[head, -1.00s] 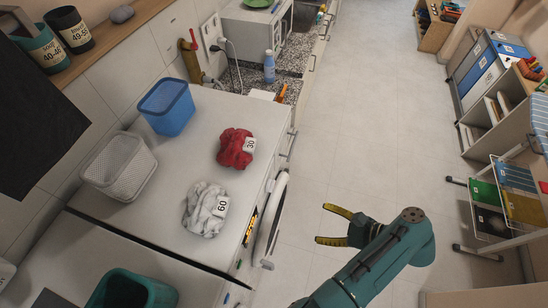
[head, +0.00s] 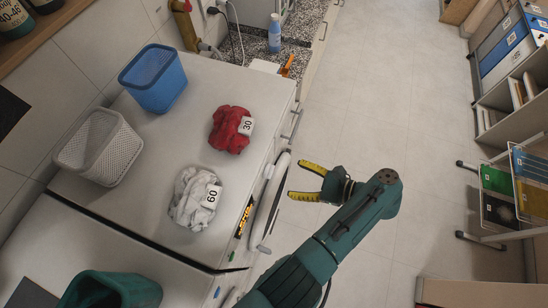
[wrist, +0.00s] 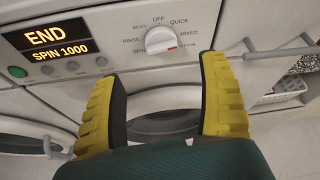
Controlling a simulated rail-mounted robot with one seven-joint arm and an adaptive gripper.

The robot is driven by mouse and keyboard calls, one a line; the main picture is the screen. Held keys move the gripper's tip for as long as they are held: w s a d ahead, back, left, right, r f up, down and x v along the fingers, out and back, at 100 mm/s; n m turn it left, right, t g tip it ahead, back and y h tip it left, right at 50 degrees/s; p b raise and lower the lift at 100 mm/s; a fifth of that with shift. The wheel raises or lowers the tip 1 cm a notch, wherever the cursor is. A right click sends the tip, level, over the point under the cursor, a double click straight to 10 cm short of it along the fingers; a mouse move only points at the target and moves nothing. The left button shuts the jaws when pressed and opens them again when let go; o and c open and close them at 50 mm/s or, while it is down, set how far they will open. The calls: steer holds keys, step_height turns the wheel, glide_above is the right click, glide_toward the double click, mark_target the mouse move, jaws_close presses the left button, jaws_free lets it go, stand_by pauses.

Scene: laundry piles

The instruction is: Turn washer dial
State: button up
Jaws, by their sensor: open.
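The washer dial (wrist: 161,40) is a white round knob on the washer's front panel in the wrist view. Labels around it include OFF, QUICK, MIXED, SPIN and RINSE. The washer display (wrist: 48,43) reads END and SPIN 1000. My gripper (wrist: 163,95) is open and empty, with yellow fingers below the dial and spread to either side of it, apart from it. In the head view my gripper (head: 297,179) is to the right of the washer front, beside the round door (head: 270,202). The dial is not clearly visible in the head view.
A red cloth pile (head: 231,128) tagged 30 and a white pile (head: 193,198) tagged 60 lie on the white top, with a blue basket (head: 155,80) and a white basket (head: 98,147). A handle bar (wrist: 283,51) juts out right of the dial. The floor (head: 385,90) is clear.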

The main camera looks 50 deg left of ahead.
mark_target(272, 172)
steer(key=p+x, duration=0.1)
steer(key=x, duration=0.7)
steer(key=shift+a, duration=0.2)
steer(key=c, duration=1.2)
